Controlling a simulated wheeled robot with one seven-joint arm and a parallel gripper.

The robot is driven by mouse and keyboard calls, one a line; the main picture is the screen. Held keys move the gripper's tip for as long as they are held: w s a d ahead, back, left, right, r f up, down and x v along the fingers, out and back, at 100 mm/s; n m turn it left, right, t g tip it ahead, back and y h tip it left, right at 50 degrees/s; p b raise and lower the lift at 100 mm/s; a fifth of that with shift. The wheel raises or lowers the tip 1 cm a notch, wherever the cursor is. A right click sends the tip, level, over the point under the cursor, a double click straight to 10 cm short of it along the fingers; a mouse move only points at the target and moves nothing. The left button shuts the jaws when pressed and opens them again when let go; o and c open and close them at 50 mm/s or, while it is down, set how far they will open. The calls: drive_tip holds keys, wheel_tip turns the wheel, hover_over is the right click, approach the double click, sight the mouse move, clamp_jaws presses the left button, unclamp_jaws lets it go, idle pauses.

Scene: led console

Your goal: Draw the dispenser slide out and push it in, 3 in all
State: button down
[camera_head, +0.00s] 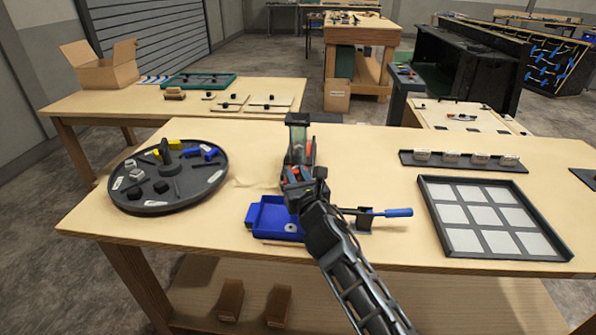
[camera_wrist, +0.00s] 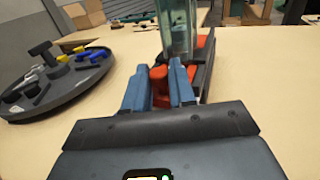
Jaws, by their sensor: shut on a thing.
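The dispenser (camera_head: 299,140) stands near the middle of the table, a clear upright tube on a dark base. The tube also shows in the wrist view (camera_wrist: 177,28). Its red slide (camera_wrist: 160,85) sits below the tube, facing my gripper. My gripper (camera_head: 295,178) is at the front of the dispenser, and in the wrist view its two blue-grey fingers (camera_wrist: 160,88) are shut on the red slide's knob. A blue tray (camera_head: 268,216) lies just in front of the dispenser, with a small pale round piece (camera_head: 291,227) in it. My arm hides part of the dispenser's base and the tray's right side.
A round dark turntable (camera_head: 140,205) with small parts stands at left. A blue-handled tool (camera_head: 392,212) rests on a holder right of my wrist. A black-framed grid tray (camera_head: 560,252) and a narrow rack (camera_head: 465,166) lie at right. Bare tabletop separates them.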

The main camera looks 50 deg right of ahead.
drive_tip(key=s+a, duration=0.1)
drive_tip(key=a, duration=0.1)
drive_tip(key=s+a, duration=0.3)
drive_tip(key=a, duration=0.1)
drive_tip(key=shift+s+f+b, duration=0.1)
drive_tip(key=shift+s+b, duration=0.25)
drive_tip(key=shift+b, duration=0.05)
drive_tip(key=shift+a, duration=0.1)
drive_tip(key=c, duration=0.9)
unclamp_jaws()
drive_tip(key=shift+c, duration=0.2)
drive_tip(key=shift+s, duration=0.15)
drive_tip(key=b+v, duration=0.1)
drive_tip(key=v, duration=0.6)
drive_tip(key=shift+s+a, duration=0.2)
drive_tip(key=shift+s, duration=0.05)
